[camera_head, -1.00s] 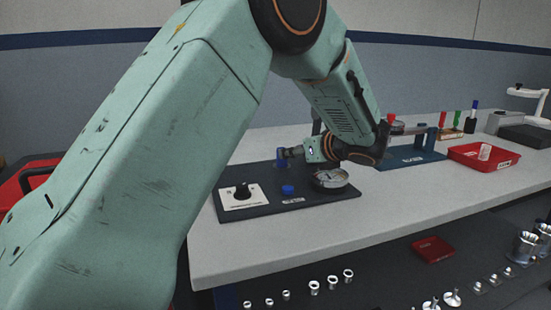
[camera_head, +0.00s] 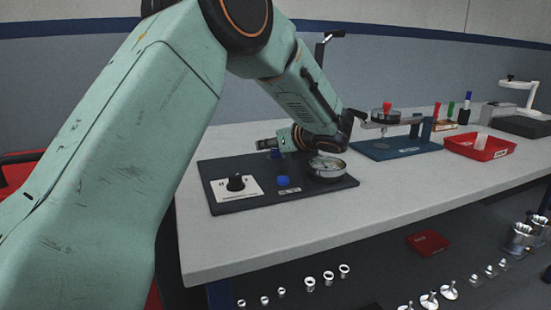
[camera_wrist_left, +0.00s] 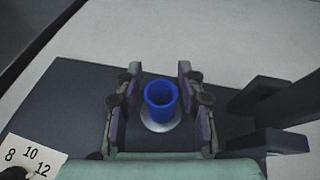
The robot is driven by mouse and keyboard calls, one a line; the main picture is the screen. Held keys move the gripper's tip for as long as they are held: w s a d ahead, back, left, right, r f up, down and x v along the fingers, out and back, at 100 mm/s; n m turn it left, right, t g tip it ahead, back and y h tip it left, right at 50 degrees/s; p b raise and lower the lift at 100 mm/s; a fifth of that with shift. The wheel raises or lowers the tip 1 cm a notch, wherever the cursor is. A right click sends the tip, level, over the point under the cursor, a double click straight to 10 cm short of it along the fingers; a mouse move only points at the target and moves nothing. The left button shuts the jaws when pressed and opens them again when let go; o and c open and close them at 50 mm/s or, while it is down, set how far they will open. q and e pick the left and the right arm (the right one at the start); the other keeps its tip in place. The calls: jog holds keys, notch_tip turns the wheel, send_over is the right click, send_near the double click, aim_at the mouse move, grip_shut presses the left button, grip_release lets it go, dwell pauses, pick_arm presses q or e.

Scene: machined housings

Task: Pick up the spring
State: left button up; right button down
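My left gripper (camera_head: 268,144) hovers over the back of the dark board (camera_head: 225,203) on the bench. In the left wrist view, the gripper (camera_wrist_left: 157,85) is open. Its two fingers stand on either side of a hollow blue cylinder (camera_wrist_left: 161,93), with gaps visible on both sides. The cylinder is upright over a pale round base. In the head view, part of a blue post (camera_head: 276,154) shows just under the gripper. I cannot make out a spring's coils in either view. My right gripper is not in view.
A blue-based fixture (camera_head: 395,149) and a red tray (camera_head: 480,147) stand to the right. The bench front is clear.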

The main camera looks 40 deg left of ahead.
pick_arm(q)
jog(key=shift+x, duration=1.05)
jog(key=shift+d+r, duration=0.1)
jog(key=shift+c, duration=0.8)
grip_shut()
